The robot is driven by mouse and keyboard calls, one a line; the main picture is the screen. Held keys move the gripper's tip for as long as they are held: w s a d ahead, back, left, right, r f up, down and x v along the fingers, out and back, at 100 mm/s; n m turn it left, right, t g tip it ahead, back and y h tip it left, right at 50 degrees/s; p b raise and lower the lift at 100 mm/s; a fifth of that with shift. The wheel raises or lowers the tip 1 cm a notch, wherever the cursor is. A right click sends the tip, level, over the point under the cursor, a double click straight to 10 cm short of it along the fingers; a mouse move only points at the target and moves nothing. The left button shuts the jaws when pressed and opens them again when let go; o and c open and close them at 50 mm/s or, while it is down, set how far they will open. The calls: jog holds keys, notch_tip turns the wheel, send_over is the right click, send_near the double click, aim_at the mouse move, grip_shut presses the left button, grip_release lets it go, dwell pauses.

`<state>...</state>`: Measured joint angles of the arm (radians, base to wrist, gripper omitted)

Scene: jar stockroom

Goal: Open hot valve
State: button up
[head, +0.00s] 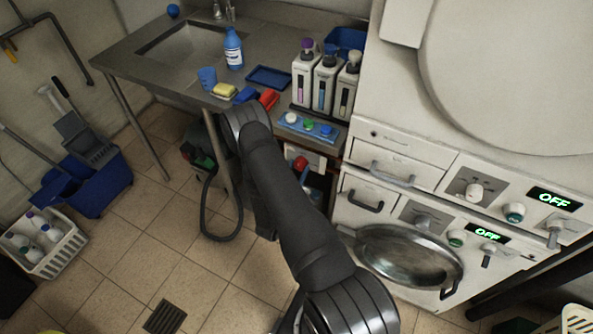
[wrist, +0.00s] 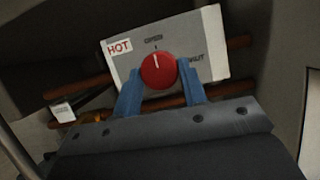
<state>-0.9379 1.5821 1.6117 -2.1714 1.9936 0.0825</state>
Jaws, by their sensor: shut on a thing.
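The hot valve is a round red knob (wrist: 158,71) on a white plate (wrist: 208,42) with a red "HOT" label (wrist: 119,46). Small print above the knob looks like "OPEN", and print to its right looks like "SHUT". The knob's white mark points up toward the upper print. My gripper (wrist: 160,69) has its blue fingers on both sides of the knob and is shut on it. In the head view the red knob (head: 300,163) shows below the counter, right of my arm; my fingers cannot be made out there.
Copper pipes (wrist: 75,88) run behind the plate. Above it, the counter (head: 130,50) holds soap dispensers (head: 325,80), a blue bottle (head: 233,50) and a sponge (head: 224,90). A hose (head: 205,210) hangs left of my arm.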

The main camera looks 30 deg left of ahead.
jog(key=shift+n, duration=0.4)
jog(key=o, duration=1)
jog(key=shift+c, duration=0.2)
